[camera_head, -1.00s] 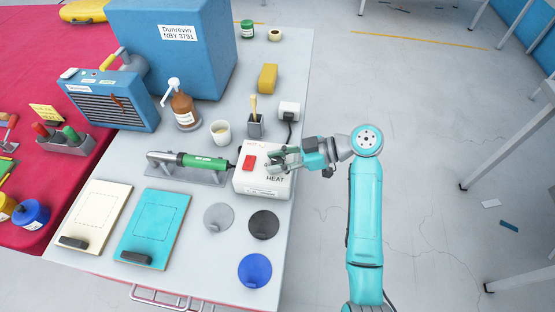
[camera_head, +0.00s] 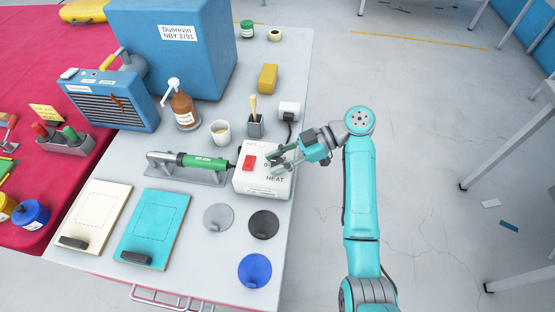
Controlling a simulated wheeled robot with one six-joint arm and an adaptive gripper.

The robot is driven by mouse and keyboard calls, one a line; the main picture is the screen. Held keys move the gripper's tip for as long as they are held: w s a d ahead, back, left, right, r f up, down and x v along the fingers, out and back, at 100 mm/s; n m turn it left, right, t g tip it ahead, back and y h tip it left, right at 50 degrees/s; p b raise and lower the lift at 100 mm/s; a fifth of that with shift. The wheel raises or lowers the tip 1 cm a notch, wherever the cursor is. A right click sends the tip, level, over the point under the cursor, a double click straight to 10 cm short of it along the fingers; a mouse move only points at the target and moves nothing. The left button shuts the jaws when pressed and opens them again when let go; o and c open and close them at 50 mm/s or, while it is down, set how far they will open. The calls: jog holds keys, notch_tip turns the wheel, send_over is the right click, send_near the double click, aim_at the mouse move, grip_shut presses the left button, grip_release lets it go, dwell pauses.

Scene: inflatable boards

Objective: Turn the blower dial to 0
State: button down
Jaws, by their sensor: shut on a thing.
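The blower's white control box (camera_head: 256,183) sits near the right edge of the grey bench, with a red switch (camera_head: 249,163) and the word HEAT on it. The hot-air blower (camera_head: 195,162), with a green handle, lies in a grey stand just left of the box. My gripper (camera_head: 271,162) reaches in from the right over the box top. It is shut on the dial there, right of the red switch. My fingers hide most of the dial, so its setting cannot be read.
A white plug block (camera_head: 289,110) and its cable stand behind the box. A brush holder (camera_head: 255,126) and a cup (camera_head: 220,132) are farther back. Grey, black and blue discs (camera_head: 255,270) lie in front. Open floor is on the right.

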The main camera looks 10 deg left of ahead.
jog(key=c, duration=0.8)
grip_release()
jog(key=shift+f, duration=0.15)
jog(key=shift+o, duration=0.2)
